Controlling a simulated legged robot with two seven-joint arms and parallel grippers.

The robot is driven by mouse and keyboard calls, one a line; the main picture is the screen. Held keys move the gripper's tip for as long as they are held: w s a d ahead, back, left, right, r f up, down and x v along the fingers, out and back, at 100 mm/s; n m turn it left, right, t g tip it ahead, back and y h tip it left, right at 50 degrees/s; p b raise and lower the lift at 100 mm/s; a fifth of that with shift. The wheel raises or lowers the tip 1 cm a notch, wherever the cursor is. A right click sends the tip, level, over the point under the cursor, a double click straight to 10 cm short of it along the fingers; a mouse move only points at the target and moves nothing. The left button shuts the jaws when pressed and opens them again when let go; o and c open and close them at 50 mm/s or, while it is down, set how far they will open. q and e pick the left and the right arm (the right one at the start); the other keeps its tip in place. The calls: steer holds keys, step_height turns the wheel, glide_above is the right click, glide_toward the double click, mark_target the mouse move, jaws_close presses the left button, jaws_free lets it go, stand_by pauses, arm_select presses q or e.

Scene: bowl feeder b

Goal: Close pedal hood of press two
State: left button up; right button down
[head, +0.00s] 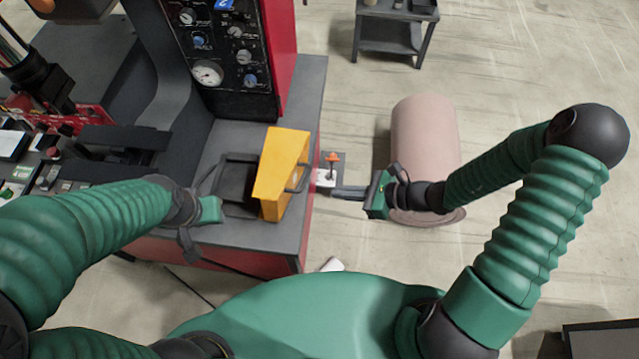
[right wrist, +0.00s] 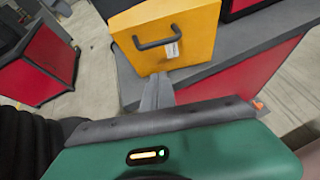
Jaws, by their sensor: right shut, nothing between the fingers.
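The yellow pedal hood (head: 282,165) stands raised on the grey bench of the press, beside a dark open frame (head: 238,180). Its black handle (head: 299,178) is on the side facing my right gripper. In the right wrist view the hood (right wrist: 190,50) shows its handle (right wrist: 157,38) and a small white label. My right gripper (head: 337,191) is shut and empty, pointing left just short of the hood. Its fingers (right wrist: 158,93) show just below the hood's face, and contact cannot be told. My left gripper (head: 216,195) is left of the dark frame; its jaw state is unclear.
The press panel (head: 225,75) with gauge and knobs rises behind the hood. A small plate with an orange-red knob (head: 332,160) sits at the bench's right edge, close to my right gripper. A pink cylinder (head: 425,135) stands beyond my right forearm. A grey cart (head: 390,38) stands farther back.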

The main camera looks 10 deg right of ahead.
steer(key=w+a+p, duration=0.1)
steer(key=w+a, duration=0.1)
steer(key=a, duration=0.3)
steer(key=shift+w+a, duration=0.4)
steer(key=shift+d, duration=0.15)
